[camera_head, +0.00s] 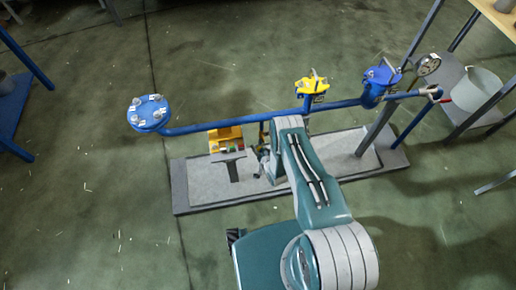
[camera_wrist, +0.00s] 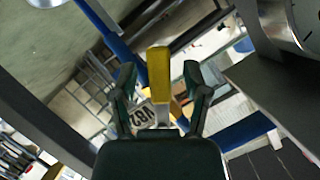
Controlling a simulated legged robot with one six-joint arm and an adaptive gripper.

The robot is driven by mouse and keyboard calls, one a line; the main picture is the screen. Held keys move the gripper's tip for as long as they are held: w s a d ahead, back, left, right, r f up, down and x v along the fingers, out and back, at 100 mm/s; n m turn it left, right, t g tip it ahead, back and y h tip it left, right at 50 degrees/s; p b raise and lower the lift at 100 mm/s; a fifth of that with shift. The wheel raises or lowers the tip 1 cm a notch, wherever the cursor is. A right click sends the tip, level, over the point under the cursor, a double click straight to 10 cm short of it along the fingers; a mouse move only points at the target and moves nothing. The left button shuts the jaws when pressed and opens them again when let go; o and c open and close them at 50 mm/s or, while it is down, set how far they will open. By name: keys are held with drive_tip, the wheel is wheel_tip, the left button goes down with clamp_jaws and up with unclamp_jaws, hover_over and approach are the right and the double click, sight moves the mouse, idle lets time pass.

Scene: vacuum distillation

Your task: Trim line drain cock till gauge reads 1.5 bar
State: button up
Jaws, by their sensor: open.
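In the wrist view my gripper (camera_wrist: 158,84) is open, its two fingers on either side of a yellow lever handle (camera_wrist: 159,66). Gaps show between the lever and both fingers. A tag (camera_wrist: 143,115) with dark lettering sits beside the lever's lower end. I cannot tell whether this lever is the drain cock. A round gauge (camera_head: 428,64) stands at the right end of the blue pipe (camera_head: 240,124) in the head view; its reading is too small to tell. Part of a dial (camera_wrist: 306,20) is cut off at the wrist view's corner. A small red handle (camera_head: 432,92) is below the gauge.
A yellow valve top (camera_head: 312,84) and a blue valve (camera_head: 382,76) stand on the pipe. A bolted blue flange (camera_head: 148,112) ends it at left.

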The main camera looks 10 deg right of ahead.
drive_tip(key=v, duration=1.2)
idle(0.3)
